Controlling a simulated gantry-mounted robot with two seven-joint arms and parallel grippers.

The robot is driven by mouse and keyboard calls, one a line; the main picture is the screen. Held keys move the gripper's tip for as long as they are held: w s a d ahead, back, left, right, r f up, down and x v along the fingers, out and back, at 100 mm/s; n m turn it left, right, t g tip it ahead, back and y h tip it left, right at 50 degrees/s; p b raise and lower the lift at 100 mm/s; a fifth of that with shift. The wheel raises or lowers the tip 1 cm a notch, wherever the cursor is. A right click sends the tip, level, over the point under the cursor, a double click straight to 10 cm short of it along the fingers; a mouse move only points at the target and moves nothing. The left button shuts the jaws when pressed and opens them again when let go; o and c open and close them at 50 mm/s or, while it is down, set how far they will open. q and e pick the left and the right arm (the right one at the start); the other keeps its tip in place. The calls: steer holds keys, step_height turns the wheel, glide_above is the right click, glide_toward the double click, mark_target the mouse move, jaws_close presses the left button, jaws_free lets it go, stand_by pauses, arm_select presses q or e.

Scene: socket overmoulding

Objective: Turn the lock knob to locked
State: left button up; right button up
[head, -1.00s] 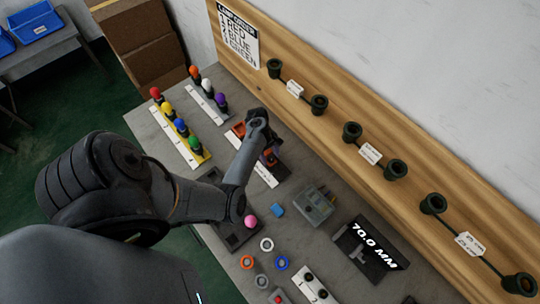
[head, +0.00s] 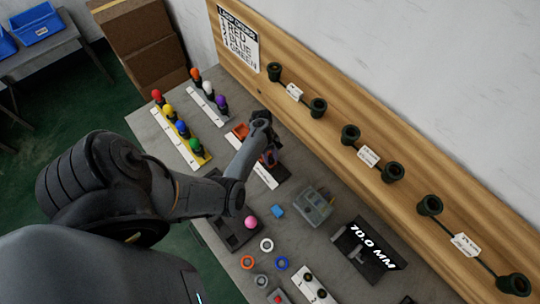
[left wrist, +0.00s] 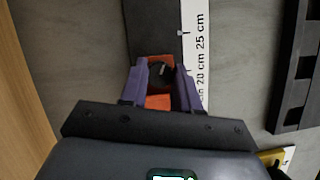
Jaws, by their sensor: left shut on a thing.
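The lock knob (left wrist: 158,70) is a small dark round part with a pale mark, seen in the left wrist view between my purple fingers. It sits on an orange block (left wrist: 158,102), part of a dark fixture with a white centimetre scale (left wrist: 195,75). My left gripper (left wrist: 162,78) is shut on the knob, one finger on each side. In the head view my left gripper (head: 268,156) points down at the fixture, and my wrist hides most of the knob there. Another orange part (head: 240,131) shows left of the wrist. My right gripper is not in view.
Racks of coloured lamps (head: 180,130) stand left of the fixture. A wooden board (head: 335,105) with dark sockets runs along the back.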

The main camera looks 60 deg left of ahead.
arm_select(q)
steer(key=shift+r+m+g+p, duration=0.15)
steer(key=shift+m+g+p, duration=0.25)
steer(key=shift+m, duration=0.9)
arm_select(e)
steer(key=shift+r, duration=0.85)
arm_select(q)
steer(key=o, duration=1.1)
steer(key=shift+w, duration=0.1)
steer(key=shift+c, duration=0.2)
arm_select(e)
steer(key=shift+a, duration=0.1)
arm_select(q)
steer(key=shift+f, duration=0.2)
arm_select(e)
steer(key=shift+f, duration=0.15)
